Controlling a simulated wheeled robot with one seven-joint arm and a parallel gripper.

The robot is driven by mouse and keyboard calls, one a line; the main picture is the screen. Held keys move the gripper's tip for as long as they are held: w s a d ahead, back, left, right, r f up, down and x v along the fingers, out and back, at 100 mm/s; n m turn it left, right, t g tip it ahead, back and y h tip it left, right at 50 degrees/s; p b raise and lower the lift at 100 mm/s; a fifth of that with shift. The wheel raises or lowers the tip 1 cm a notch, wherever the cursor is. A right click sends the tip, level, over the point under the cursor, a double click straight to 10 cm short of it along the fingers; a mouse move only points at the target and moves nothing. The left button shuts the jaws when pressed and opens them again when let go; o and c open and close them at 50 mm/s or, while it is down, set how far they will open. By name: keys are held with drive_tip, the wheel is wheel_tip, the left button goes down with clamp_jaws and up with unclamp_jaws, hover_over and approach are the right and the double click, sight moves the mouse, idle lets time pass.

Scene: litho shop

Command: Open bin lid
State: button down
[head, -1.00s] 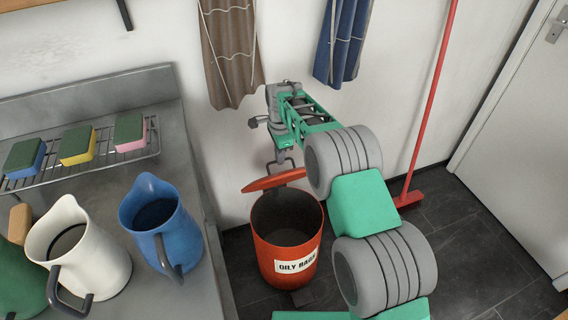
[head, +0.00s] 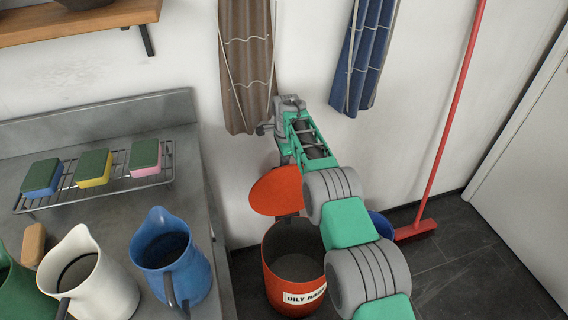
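The red bin (head: 277,272) labelled "OILY RAGS" stands on the dark floor beside the counter. Its red lid (head: 276,190) is tilted steeply up at the back of the bin, and the bin's mouth is uncovered. My gripper (head: 278,140) is behind and above the lid, near the brown apron. Its fingers are small and partly hidden by the arm, so I cannot tell whether they are open or touch the lid. My arm covers the right part of the bin.
A metal counter (head: 110,225) on the left holds jugs, including a blue one (head: 168,262), and a rack with sponges. Aprons (head: 246,60) hang on the wall. A red broom (head: 418,229) leans at right, and a blue object (head: 381,222) shows behind my arm.

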sight(287, 166)
drive_tip(key=shift+s+d+f, duration=0.15)
drive_tip(key=shift+s+f, duration=0.15)
drive_tip(key=shift+f, duration=0.35)
drive_tip(key=c, duration=1.8)
unclamp_jaws()
drive_tip(key=shift+w, duration=0.1)
drive_tip(key=shift+o, duration=1.4)
drive_tip(key=shift+r, duration=0.25)
drive_tip(key=shift+w+r, duration=0.1)
drive_tip(key=shift+r, duration=0.1)
drive_tip(key=s+r, duration=0.1)
drive_tip(key=r, duration=0.2)
drive_tip(key=s+r, duration=0.2)
drive_tip(key=r, duration=0.1)
drive_tip(key=s+d+r, duration=0.1)
drive_tip(key=s+r, duration=0.1)
drive_tip(key=r, duration=0.1)
drive_tip(key=shift+s+r, duration=0.1)
drive_tip(key=s+d+r, duration=0.2)
drive_tip(key=s+r, duration=0.1)
drive_tip(key=s, duration=0.5)
drive_tip(key=shift+s+r, duration=0.25)
